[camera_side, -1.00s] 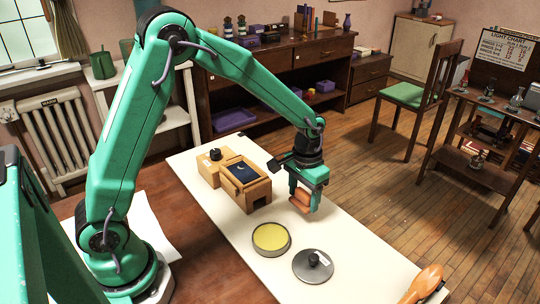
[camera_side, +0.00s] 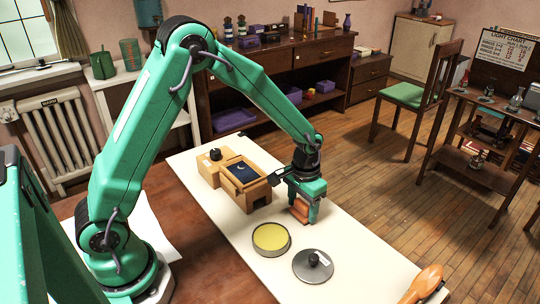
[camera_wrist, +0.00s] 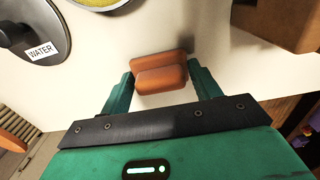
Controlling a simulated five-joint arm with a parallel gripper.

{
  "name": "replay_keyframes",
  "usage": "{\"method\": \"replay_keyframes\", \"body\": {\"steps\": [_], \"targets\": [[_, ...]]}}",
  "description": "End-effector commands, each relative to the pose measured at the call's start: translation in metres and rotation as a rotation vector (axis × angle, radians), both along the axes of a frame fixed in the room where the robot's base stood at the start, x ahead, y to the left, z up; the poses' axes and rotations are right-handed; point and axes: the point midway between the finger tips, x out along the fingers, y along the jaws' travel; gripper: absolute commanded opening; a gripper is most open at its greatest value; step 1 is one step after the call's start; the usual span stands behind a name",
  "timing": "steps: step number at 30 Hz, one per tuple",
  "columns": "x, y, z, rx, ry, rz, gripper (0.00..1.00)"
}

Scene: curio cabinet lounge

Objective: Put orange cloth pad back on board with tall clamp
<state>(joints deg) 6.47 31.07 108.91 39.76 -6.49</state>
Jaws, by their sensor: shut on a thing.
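The orange pad (camera_wrist: 160,75) looks like an orange-brown, rounded block with a seam or step across it. It sits between the two green fingers of my gripper (camera_wrist: 160,84) in the wrist view, with a finger on each side. In the side view my gripper (camera_side: 306,212) is low over the white work surface (camera_side: 352,238), shut on the pad, which also shows there (camera_side: 298,210). I cannot tell whether the pad touches the surface. I cannot make out a board with a tall clamp in either view.
A wooden box (camera_side: 246,193) with a dark moon picture stands left of my gripper. A yellow-filled round dish (camera_side: 271,238) and a grey lid (camera_side: 313,268) with a knob lie in front. An orange-handled thing (camera_side: 425,282) lies front right. White surface to the right is clear.

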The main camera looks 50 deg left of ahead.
Motion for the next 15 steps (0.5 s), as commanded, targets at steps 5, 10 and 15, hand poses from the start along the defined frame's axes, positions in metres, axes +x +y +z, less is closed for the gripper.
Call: {"method": "replay_keyframes", "body": {"steps": [5, 10, 15], "targets": [[0.0001, 0.0000, -0.0026, 0.000, 0.000, 0.000, 0.26], [0.0001, 0.0000, -0.0028, 0.000, 0.000, 0.000, 0.84], [0.0001, 0.0000, -0.0027, 0.000, 0.000, 0.000, 0.84]]}}
